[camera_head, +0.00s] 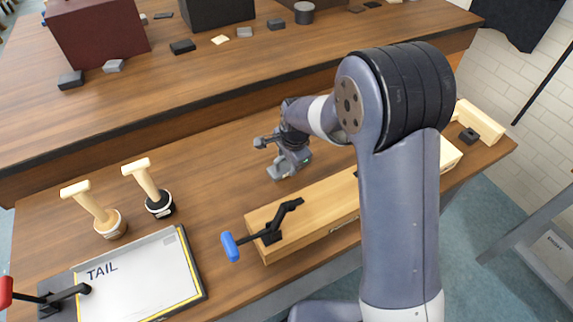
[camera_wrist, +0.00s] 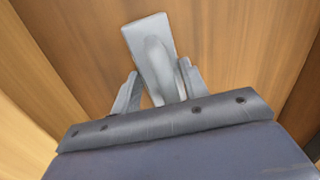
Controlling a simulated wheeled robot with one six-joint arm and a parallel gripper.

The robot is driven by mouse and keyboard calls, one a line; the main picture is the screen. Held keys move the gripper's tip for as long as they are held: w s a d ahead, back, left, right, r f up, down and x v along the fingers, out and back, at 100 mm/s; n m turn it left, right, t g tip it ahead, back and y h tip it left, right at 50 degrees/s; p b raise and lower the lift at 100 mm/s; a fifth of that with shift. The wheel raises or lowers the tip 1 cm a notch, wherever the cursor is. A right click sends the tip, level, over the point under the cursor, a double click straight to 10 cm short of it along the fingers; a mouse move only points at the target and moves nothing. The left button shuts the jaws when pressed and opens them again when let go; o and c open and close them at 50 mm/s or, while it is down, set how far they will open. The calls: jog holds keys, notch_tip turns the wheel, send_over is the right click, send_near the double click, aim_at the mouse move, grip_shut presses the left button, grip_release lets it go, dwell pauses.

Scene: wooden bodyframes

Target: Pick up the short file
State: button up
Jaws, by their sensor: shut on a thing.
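My gripper (camera_wrist: 158,88) is shut on a light grey piece, the short file (camera_wrist: 147,38), in the wrist view. The piece has a flat, blunt, roughly rectangular end that sticks out beyond the fingers, and a rounded ridge runs back between them. Its rear part is hidden by my gripper body. In the head view my gripper (camera_head: 290,166) is low over the wooden bench (camera_head: 225,170), behind the long wooden beam. The held piece is too small there to make out clearly, and I cannot tell whether it touches the bench.
A wooden beam (camera_head: 325,212) with a blue-handled black clamp (camera_head: 268,230) lies in front of my gripper. Two wooden-handled tools (camera_head: 97,212) (camera_head: 150,188) stand at left, behind a white board marked TAIL (camera_head: 140,275). Bare bench lies left of my gripper. A raised shelf (camera_head: 200,85) is behind.

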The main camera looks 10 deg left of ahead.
jog(key=shift+c, duration=0.3)
notch_tip(320, 180, up, 10)
jog(key=shift+r, duration=0.1)
dwell(0.3)
